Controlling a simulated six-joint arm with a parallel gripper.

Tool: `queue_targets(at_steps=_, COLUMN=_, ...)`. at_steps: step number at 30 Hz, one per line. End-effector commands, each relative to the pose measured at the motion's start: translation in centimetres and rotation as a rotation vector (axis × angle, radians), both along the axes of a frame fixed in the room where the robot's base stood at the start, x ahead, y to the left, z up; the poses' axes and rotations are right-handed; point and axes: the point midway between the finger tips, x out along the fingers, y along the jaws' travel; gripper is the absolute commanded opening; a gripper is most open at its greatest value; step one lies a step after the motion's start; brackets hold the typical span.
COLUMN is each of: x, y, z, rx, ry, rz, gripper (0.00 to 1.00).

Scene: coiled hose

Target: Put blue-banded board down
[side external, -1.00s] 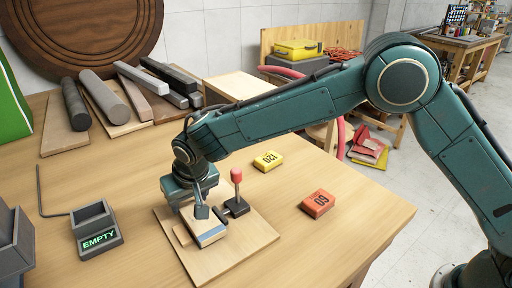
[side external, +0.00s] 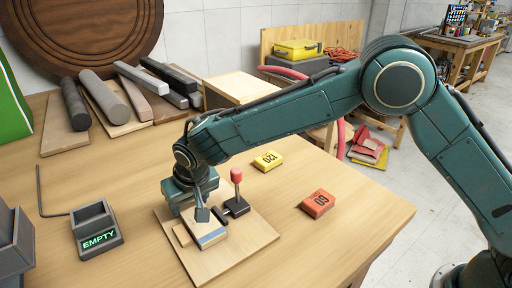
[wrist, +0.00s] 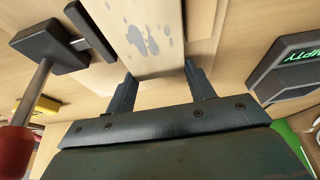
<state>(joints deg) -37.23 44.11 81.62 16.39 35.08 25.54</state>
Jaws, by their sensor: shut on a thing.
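The blue-banded board (side external: 207,231) is a small pale block with a blue band along its near end in the side view. It lies at or just above a light wooden base board (side external: 205,265); I cannot tell whether it touches. My gripper (side external: 199,208) is shut on the board from above. In the wrist view the board (wrist: 147,45) sits between the two fingers of my gripper (wrist: 157,85), with grey-blue blotches on its top. A toggle clamp with a red knob (side external: 236,175) stands right beside the board on the base. Its black pad is close to the board's side.
An orange block marked 60 (side external: 318,203) and a yellow block marked 120 (side external: 268,160) lie to the right. A grey holder labelled EMPTY (side external: 97,228) stands left. Bars and rods lie at the back left. The table's right front is clear.

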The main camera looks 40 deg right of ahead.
Motion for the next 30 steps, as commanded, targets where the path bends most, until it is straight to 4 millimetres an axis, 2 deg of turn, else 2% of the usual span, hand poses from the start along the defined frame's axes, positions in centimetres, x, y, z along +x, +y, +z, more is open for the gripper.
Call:
queue_targets(at_steps=7, x=0.0, y=0.0, z=-0.4, rx=0.0, ry=0.0, rz=0.0, gripper=0.27)
queue_targets(at_steps=8, x=0.0, y=0.0, z=-0.4, rx=0.0, ry=0.0, rz=0.0, gripper=0.56)
queue_targets(at_steps=11, x=0.0, y=0.0, z=-0.4, rx=0.0, ry=0.0, rz=0.0, gripper=0.75)
queue_targets(at_steps=12, x=0.0, y=0.0, z=-0.4, rx=0.0, ry=0.0, rz=0.0, gripper=0.79)
queue_targets(at_steps=23, x=-0.1, y=0.0, z=-0.2, rx=0.0, ry=0.0, rz=0.0, gripper=0.79)
queue_targets(at_steps=30, x=-0.6, y=0.0, z=1.2, rx=0.001, ry=-0.002, rz=0.0, gripper=0.79)
